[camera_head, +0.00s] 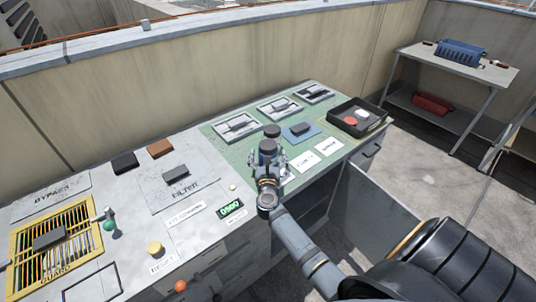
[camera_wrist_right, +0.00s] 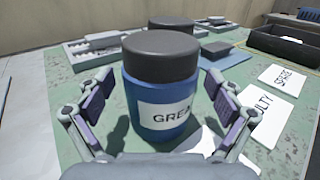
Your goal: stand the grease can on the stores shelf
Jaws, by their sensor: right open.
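The grease can (camera_wrist_right: 160,88) is a blue jar with a dark grey lid and a white label reading "GREA". It stands upright on the green bench top, and its lid also shows in the head view (camera_head: 268,146). My right gripper (camera_wrist_right: 160,102) is open, its two fingers on either side of the can with visible gaps. In the head view the right gripper (camera_head: 268,162) hides most of the can. A two-level metal shelf (camera_head: 410,58) stands at the far right; I cannot tell if it is the stores shelf.
A second dark-lidded can (camera_head: 272,130) stands just behind. A blue mat (camera_head: 300,138), white cards (camera_head: 304,161) and a black tray (camera_head: 375,112) lie to the right. The metal shelf carries a blue box (camera_head: 461,52) above and a red box (camera_head: 432,103) below.

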